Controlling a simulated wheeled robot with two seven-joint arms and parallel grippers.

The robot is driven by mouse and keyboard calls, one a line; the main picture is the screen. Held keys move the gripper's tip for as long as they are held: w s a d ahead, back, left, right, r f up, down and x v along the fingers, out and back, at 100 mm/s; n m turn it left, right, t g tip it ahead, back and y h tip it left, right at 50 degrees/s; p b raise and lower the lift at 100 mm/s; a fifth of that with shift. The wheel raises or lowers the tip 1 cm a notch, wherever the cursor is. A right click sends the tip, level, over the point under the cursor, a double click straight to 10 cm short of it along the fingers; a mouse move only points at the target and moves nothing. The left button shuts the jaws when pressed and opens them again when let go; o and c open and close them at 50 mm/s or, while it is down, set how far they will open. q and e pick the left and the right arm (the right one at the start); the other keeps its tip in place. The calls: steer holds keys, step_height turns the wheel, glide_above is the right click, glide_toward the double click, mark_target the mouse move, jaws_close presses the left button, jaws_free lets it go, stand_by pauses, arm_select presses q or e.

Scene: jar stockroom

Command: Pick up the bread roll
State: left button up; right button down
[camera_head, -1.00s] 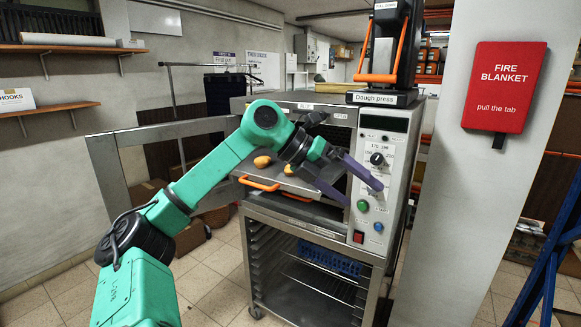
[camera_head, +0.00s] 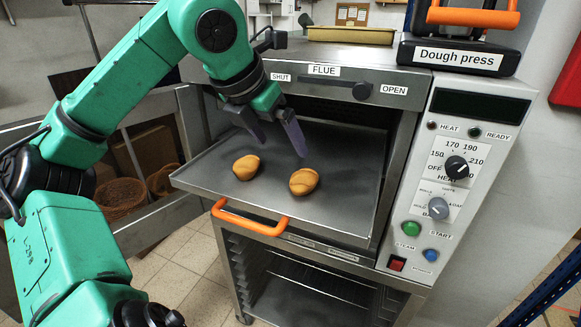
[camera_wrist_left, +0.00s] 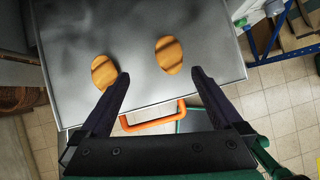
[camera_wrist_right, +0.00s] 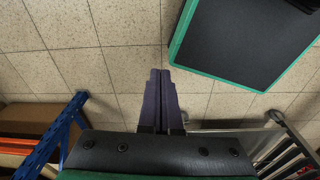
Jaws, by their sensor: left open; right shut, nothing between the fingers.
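Two golden-brown bread rolls lie apart on a grey metal tray (camera_head: 345,212) that sticks out of the open oven. The left roll (camera_head: 247,167) and the right roll (camera_head: 304,181) also show in the left wrist view, as the left roll (camera_wrist_left: 104,71) and the right roll (camera_wrist_left: 169,55). My left gripper (camera_head: 281,146) is open and empty, fingers pointing down over the tray, just behind the rolls in the head view. It touches neither roll as far as I can see. My right gripper (camera_wrist_right: 160,72) is shut and empty above the tiled floor, away from the oven.
An orange handle (camera_head: 250,218) runs along the tray's front. The oven's control panel (camera_head: 452,180) stands right of the tray, and a dough press (camera_head: 462,40) sits on top. The FLUE slider (camera_head: 362,91) is above the opening. A wicker basket (camera_head: 118,198) is at left.

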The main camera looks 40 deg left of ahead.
mark_target(302, 175)
arm_select(q)
steer(key=d+f, duration=0.1)
steer(key=w+d+f, duration=0.1)
steer(key=w+d+f+p, duration=0.1)
steer(key=f, duration=0.1)
steer(key=shift+w+a+f+p, duration=0.25)
steer(key=shift+w+a+f, duration=0.2)
steer(key=shift+f, duration=0.2)
steer(key=shift+w+a+f+p, duration=0.2)
steer(key=shift+w+a+f, duration=0.15)
steer(key=shift+w+f, duration=0.25)
steer(key=p+x, duration=0.1)
steer(key=x, duration=0.2)
steer(key=shift+a+f+p, duration=0.1)
steer(key=shift+f+p, duration=0.3)
steer(key=shift+f, duration=0.15)
steer(key=c, duration=1.3)
steer(key=shift+c, duration=0.6)
arm_select(e)
steer(key=d+r, duration=0.1)
steer(key=s+d+r, duration=0.1)
steer(key=r, duration=0.1)
steer(key=shift+r, duration=0.2)
